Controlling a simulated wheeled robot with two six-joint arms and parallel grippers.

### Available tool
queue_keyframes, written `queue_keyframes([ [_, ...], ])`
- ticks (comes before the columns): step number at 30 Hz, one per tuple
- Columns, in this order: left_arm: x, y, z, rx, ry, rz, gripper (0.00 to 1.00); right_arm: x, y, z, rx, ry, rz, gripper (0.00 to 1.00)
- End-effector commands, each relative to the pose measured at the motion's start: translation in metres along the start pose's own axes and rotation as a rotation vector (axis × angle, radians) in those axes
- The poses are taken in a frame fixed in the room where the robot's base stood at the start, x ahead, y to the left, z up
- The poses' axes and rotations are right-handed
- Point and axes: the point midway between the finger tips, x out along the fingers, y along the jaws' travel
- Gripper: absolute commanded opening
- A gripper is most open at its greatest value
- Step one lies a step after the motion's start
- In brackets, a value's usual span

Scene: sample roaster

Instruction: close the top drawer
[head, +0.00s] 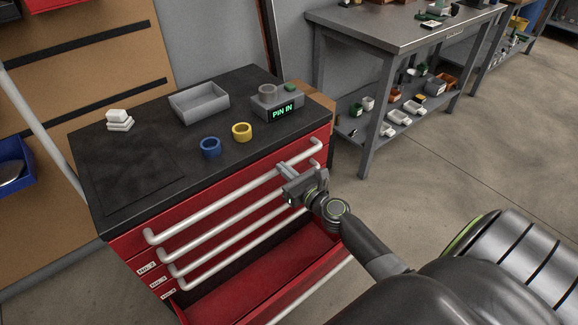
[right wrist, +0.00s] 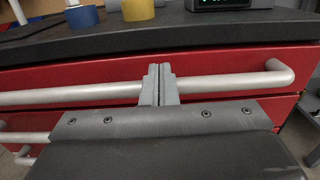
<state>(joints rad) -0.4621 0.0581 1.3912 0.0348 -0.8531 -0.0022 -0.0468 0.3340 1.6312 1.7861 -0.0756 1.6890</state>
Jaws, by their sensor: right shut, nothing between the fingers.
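The red cabinet's top drawer (head: 215,190) has a long pale bar handle (head: 205,209). Its red front (right wrist: 60,77) sits just under the black worktop in the right wrist view, and I see no open gap above it, though a small one is hard to rule out. My right gripper (head: 284,168) is shut and empty at the right part of this handle. In the right wrist view its fingertips (right wrist: 160,72) are together in front of the bar (right wrist: 215,84) and the drawer front; whether they touch is unclear. My left gripper is out of view.
A lower drawer (head: 235,287) stands open and empty below the other handles. The black worktop (head: 130,165) carries a grey tray (head: 199,104), a blue ring (head: 211,148), a yellow ring (head: 242,132), white blocks (head: 119,121) and a "PIN IN" device (head: 279,108). A grey bench (head: 400,30) stands behind.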

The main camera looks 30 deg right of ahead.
Motion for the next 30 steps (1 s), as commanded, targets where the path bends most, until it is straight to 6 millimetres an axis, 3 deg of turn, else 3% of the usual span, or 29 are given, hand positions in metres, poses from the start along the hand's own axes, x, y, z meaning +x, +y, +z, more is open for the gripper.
queue_keyframes([
  [8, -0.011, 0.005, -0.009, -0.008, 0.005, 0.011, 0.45, -0.047, -0.001, -0.004, 0.0, 0.004, 0.0, 0.0],
  [15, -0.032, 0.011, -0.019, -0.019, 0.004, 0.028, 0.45, -0.082, -0.001, -0.004, -0.001, 0.004, 0.0, 0.0],
  [21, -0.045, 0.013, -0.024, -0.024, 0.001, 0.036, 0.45, -0.096, -0.001, -0.002, -0.001, 0.003, 0.0, 0.0],
  [30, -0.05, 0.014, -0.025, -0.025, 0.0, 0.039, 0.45, -0.1, -0.001, -0.001, 0.0, 0.003, 0.0, 0.0],
])
